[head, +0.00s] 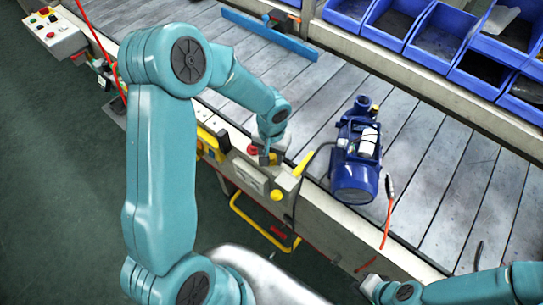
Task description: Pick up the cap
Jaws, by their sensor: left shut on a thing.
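My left gripper (268,157) points down at the front rail of the line, left of the blue pump. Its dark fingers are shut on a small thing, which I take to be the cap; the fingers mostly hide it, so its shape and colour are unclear. The blue pump (355,155) lies on the slatted line with a white label and a yellow fitting (374,109) at its far end. My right gripper (369,285) is at the lower right edge of the line, small and dark; its jaws cannot be made out.
A red knob (252,150) and a yellow knob (277,195) sit on the front rail near my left gripper. A loose cable with an orange end (387,225) lies right of the pump. Blue bins (440,38) line the back. Bare slats (450,190) lie right of the pump.

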